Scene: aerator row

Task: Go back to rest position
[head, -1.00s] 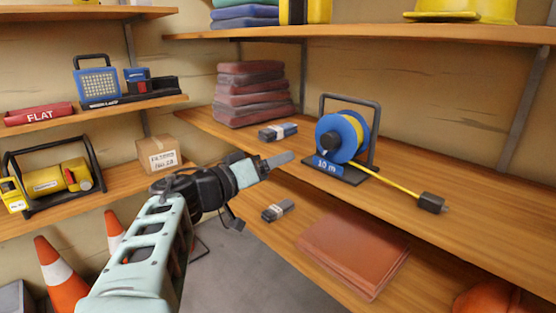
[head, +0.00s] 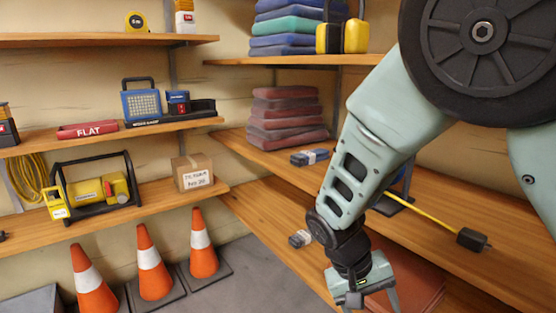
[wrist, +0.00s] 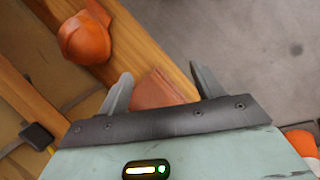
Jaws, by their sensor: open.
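My gripper (head: 366,300) hangs pointing down at the lower right of the head view, in front of the right-hand shelves. In the wrist view its two fingers (wrist: 160,92) are spread apart with nothing held between them. A reddish-brown flat stack (wrist: 155,93) shows beyond and between the fingers; it also lies on the lower right shelf (head: 255,205) in the head view, partly hidden by my gripper. My arm covers most of the cable reel on the shelf above; its yellow cable and black plug (head: 472,239) show.
Orange cones (head: 150,262) stand on the floor at left. A cardboard box (head: 192,173), a yellow machine (head: 100,190) and a blue work lamp (head: 142,102) sit on the left shelves. An orange helmet (wrist: 83,40) shows in the wrist view. Grey floor (head: 235,270) is clear between.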

